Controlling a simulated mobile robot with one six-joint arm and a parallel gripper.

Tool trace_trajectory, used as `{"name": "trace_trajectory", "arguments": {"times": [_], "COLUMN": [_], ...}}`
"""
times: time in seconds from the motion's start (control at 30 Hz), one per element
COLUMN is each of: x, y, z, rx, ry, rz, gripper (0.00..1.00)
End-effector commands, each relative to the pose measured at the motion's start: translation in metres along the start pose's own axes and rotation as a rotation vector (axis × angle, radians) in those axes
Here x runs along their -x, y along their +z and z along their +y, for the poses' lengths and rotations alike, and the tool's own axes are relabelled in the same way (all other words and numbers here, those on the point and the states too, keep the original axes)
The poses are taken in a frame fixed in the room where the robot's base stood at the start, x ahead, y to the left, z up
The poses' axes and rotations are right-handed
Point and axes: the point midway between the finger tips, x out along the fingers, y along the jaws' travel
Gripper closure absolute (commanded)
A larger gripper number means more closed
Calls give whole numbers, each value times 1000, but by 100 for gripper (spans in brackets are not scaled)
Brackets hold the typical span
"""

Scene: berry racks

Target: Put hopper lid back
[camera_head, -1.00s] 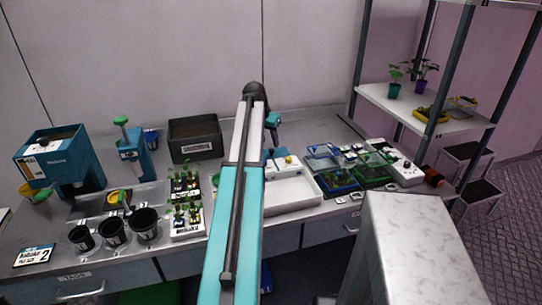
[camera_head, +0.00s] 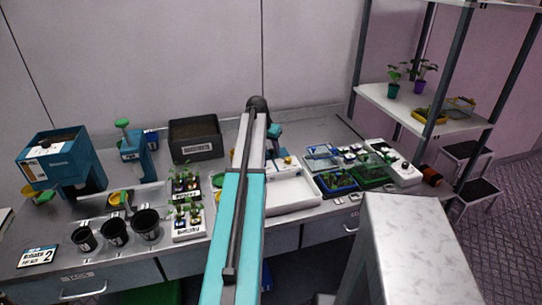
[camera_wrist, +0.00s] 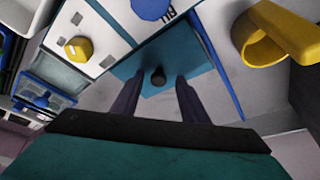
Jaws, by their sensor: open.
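The hopper (camera_head: 62,178) is a teal machine at the far left of the bench in the head view, its top open and dark material showing inside. A flat teal plate with a black knob (camera_wrist: 158,77), which looks like the hopper lid (camera_wrist: 190,55), lies below my gripper in the wrist view. My gripper (camera_wrist: 157,84) is open, its dark fingers on either side of the knob and pointing at the plate; I cannot tell whether they touch it. In the head view my arm hides much of the bench middle, and the lid cannot be made out there.
A yellow scoop-like piece (camera_wrist: 265,45) is near the plate at upper right in the wrist view. A white box with a yellow knob (camera_wrist: 78,48) is at left. Black pots (camera_head: 114,232), a seedling tray (camera_head: 188,228) and a dark soil bin (camera_head: 196,150) crowd the bench's left half.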

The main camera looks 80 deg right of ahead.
Motion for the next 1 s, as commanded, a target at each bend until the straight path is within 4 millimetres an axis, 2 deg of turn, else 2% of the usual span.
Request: {"name": "trace_trajectory", "arguments": {"times": [0.4, 0.63, 1.0], "x": [0, 0, 1], "y": [0, 0, 0], "z": [-1, -1, -1], "rx": [1, 1, 1], "ry": [0, -1, -1], "rz": [0, 0, 0], "gripper": [60, 98, 100]}}
